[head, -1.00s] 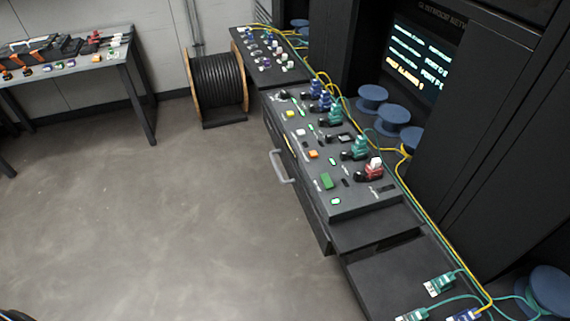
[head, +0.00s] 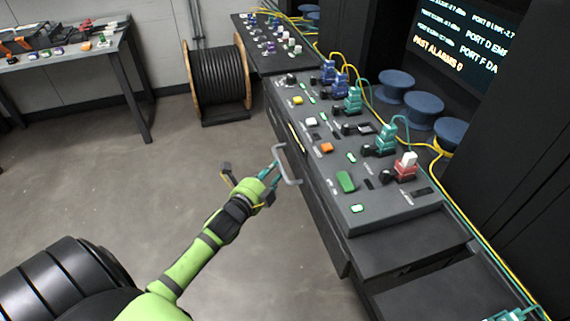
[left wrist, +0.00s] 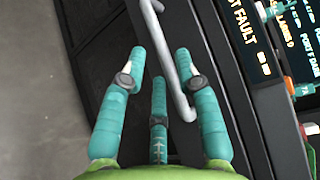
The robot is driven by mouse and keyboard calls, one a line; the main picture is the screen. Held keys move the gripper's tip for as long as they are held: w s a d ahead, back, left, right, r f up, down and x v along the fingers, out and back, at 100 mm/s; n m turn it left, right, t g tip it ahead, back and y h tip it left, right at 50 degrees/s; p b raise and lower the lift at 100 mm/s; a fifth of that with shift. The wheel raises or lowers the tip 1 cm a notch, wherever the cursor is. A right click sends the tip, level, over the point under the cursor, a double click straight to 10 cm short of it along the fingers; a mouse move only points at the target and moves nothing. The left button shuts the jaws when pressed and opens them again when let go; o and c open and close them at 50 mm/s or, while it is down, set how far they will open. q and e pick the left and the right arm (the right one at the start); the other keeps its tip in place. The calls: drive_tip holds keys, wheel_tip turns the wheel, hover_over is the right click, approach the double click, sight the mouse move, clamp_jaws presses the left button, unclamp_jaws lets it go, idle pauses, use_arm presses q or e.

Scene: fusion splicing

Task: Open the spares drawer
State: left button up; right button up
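A dark drawer front (head: 317,205) is in the side of the console, and it looks closed. Its pale grey bar handle (head: 287,165) stands out from it; no label naming it as the spares drawer can be read. My left gripper (head: 268,173) is at the handle, with its teal fingers spread. In the left wrist view, the handle (left wrist: 171,60) runs slantwise between the open left and right fingers of my left gripper (left wrist: 160,58). No finger is closed on the bar; whether one touches it I cannot tell. My right gripper is in neither current view.
The console top (head: 395,212) carries buttons, lamps and several coloured connectors. A cable reel (head: 219,80) stands on the floor beyond. A side table (head: 75,62) with tools is at the far left. The floor (head: 130,180) left of the console is clear.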

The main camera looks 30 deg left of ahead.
sight(280, 164)
use_arm(q)
drive_tip(key=w, duration=0.5)
drive_tip(key=shift+w+a+f, duration=0.1)
drive_tip(key=shift+a+f, duration=0.15)
drive_tip(key=shift+f, duration=0.15)
clamp_jaws()
